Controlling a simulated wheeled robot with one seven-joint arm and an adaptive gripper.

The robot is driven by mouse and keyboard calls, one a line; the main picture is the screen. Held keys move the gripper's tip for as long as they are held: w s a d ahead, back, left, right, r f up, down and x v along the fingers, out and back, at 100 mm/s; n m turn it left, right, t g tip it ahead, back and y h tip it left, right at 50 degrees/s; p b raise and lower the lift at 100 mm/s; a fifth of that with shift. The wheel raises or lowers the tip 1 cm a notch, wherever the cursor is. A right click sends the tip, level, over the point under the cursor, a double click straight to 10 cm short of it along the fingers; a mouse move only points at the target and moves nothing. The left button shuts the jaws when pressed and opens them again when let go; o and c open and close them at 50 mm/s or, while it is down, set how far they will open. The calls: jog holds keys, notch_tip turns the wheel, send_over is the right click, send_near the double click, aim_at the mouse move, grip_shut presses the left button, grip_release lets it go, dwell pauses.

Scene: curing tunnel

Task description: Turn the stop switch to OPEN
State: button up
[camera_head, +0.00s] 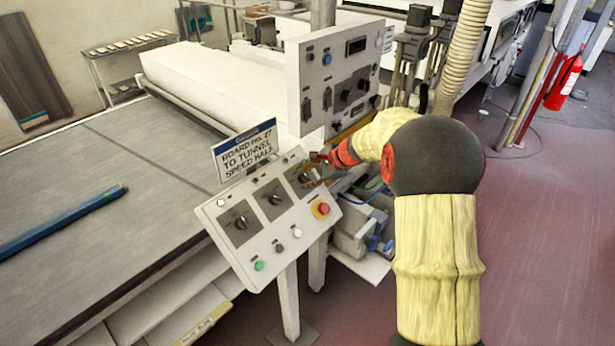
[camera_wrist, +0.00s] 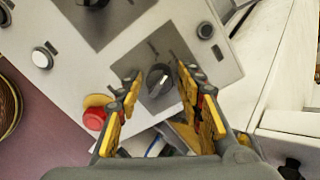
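A tilted white control panel (camera_head: 236,261) carries three black rotary switches on dark plates in a row. My gripper (camera_head: 310,170) is at the rightmost switch, largely covering it in the head view. In the wrist view this rotary switch (camera_wrist: 158,81) lies between the two yellow fingers of my gripper (camera_wrist: 156,82). The fingers are open, with a gap visible on each side of the knob. The other switches are the left one (camera_head: 240,223) and the middle one (camera_head: 274,200). The lettering on the plates is too small to read, so I cannot tell which position is OPEN.
A red mushroom button (camera_head: 321,209) on a yellow base sits close below my gripper; it also shows in the wrist view (camera_wrist: 95,118). A sign (camera_head: 246,152) stands behind the panel. An upright panel (camera_head: 335,75) rises behind. A grey conveyor bed (camera_head: 95,185) lies left.

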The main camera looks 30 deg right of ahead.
jog(key=shift+o, duration=0.8)
jog(key=shift+s+d+r, duration=0.15)
jog(key=shift+s+r, duration=0.05)
jog(key=shift+r, duration=0.1)
jog(key=v, duration=1.1)
jog(key=shift+s, duration=0.15)
jog(key=s+a+f+n+g, duration=0.1)
jog(key=s+f+n+g, duration=0.1)
jog(key=s+f+n, duration=0.3)
jog(key=s+a+r+n+h+b, duration=0.1)
jog(key=s+a+r+n, duration=0.2)
jog(key=s+a+n, duration=0.4)
jog(key=s+a+r+n+h+b, duration=0.1)
jog(key=s+a+r+n, duration=0.3)
jog(key=s+a+n, duration=0.4)
jog(key=s+a+h, duration=0.1)
jog(key=s+a, duration=0.4)
jog(key=s, duration=0.6)
jog(key=shift+a+h, duration=0.3)
jog(key=shift+s+a+r, duration=0.1)
jog(key=shift+a+r, duration=0.1)
jog(key=shift+a, duration=0.15)
jog(key=shift+c, duration=0.2)
